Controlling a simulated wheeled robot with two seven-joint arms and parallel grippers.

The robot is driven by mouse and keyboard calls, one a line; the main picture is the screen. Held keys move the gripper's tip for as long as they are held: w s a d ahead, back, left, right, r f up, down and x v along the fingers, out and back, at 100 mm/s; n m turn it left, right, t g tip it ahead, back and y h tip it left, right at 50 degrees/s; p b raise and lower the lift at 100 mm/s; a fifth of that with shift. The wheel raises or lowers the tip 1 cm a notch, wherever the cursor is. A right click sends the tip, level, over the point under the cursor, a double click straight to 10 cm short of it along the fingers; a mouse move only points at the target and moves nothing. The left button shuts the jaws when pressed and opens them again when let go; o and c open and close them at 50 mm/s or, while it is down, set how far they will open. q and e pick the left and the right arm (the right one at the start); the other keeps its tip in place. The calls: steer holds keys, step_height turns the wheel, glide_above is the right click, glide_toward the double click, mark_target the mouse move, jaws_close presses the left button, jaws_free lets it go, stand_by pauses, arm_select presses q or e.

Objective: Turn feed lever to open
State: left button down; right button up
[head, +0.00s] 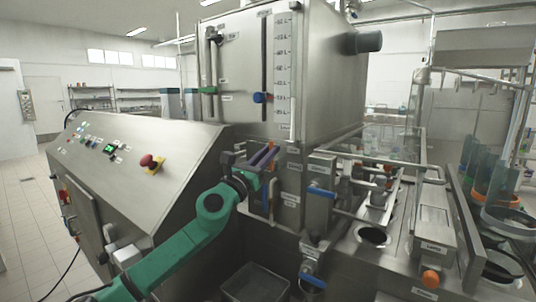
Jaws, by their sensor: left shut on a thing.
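My left arm reaches in from the lower left, green, and its gripper (262,158) is at the front of the steel machine, below the tank. The gripper is shut on what looks like the feed lever; the fingers and wrist hide most of it, so its angle cannot be told. The steel tank (335,80) above has a measuring scale (282,65) on its front and a blue-and-red marker (262,97). My right gripper is not in view.
The sloped control panel (135,170) with a red stop button (147,160) stands left of the gripper. Blue-handled valves (321,192) sit close on its right. A grey bin (255,283) lies below. The cup filling line with an orange knob (430,279) is at right.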

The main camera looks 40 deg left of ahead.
arm_select(q)
steer(key=c, duration=0.8)
jaws_free()
steer(key=b+v, duration=0.2)
steer(key=v, duration=1.2)
steer(key=shift+s+f, duration=0.25)
